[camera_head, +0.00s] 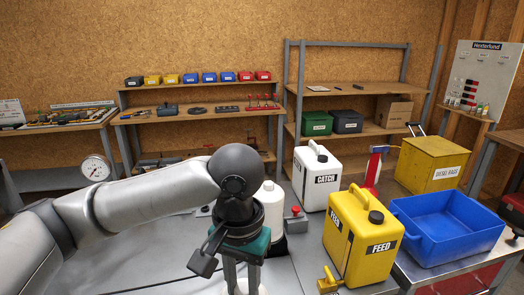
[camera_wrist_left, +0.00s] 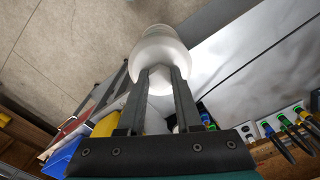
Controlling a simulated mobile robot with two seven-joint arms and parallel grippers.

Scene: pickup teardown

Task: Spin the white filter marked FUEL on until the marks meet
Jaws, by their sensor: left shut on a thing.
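My left gripper (camera_head: 242,278) points down over the grey bench at the bottom of the head view. In the left wrist view its two dark fingers (camera_wrist_left: 160,85) are shut on a white rounded filter (camera_wrist_left: 160,48). Only a sliver of white shows between and below the fingers in the head view. No FUEL lettering or alignment marks can be read on it, and whether it touches anything beneath is hidden. Another white cylinder (camera_head: 269,200) stands behind the gripper, partly covered by my arm. My right gripper is in neither view.
A yellow FEED can (camera_head: 350,225), a white CATCH can (camera_head: 310,195) and a blue tub (camera_head: 455,253) stand to the right. A red-topped part (camera_head: 296,212) sits behind the gripper. A round gauge (camera_head: 95,168) is at left.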

